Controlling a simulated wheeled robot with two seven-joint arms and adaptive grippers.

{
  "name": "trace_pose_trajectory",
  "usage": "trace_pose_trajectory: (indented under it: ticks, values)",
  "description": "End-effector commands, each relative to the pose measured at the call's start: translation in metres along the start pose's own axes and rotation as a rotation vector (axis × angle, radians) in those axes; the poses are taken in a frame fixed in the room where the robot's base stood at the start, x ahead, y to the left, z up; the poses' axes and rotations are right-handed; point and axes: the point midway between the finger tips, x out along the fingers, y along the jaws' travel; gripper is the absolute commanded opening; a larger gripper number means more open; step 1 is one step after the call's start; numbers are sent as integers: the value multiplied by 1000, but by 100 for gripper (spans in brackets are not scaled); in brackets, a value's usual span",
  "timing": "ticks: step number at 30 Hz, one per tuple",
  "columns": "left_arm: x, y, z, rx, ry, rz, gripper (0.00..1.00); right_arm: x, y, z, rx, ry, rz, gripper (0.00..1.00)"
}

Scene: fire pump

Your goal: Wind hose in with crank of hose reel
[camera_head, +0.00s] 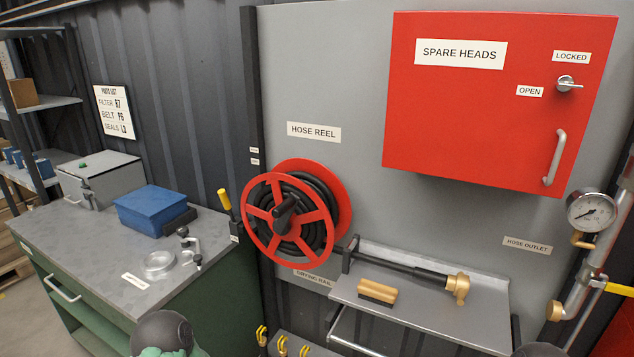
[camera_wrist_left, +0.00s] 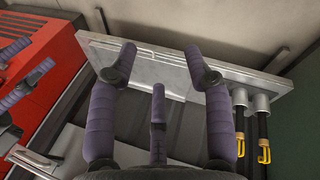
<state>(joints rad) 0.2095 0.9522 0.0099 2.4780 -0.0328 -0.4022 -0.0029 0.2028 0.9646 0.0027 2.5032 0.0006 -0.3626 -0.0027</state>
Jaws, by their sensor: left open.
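The hose reel (camera_head: 292,214) is on the grey panel in the head view, with a red spoked wheel and black hose (camera_head: 318,196) coiled behind the spokes. A short black crank-like handle (camera_head: 285,214) sticks out at its hub. In the left wrist view my left gripper (camera_wrist_left: 160,70) has its purple fingers spread, with nothing between them. It is over a grey shelf, and the reel does not show there. Purple fingers of my right gripper (camera_wrist_left: 25,85) show at the left edge of that view, partly cut off.
A shelf (camera_head: 430,318) below the reel holds a dark tube with a brass end (camera_head: 458,287) and a brush (camera_head: 377,292). A yellow-handled tool (camera_head: 224,200) stands just left of the reel. A red cabinet (camera_head: 490,120) juts out above; a workbench (camera_head: 80,255) stands left.

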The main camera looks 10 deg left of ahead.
Motion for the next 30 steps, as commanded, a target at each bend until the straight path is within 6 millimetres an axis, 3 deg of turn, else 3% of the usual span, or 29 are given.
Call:
trace_pose_trajectory:
  ticks: [1,3,14,21,30]
  values:
    - [-19,7,-18,15,46,6,50,-18,-6,0,0,1,0,41]
    - [-38,14,-44,44,120,17,50,-36,-13,1,0,1,0,41]
    - [-160,53,-184,208,525,75,50,-119,-42,4,0,1,0,41]
    - [-263,82,-263,323,789,109,50,-173,-62,6,0,1,0,41]
    - [-410,121,-338,475,1107,150,50,-241,-86,9,0,1,0,41]
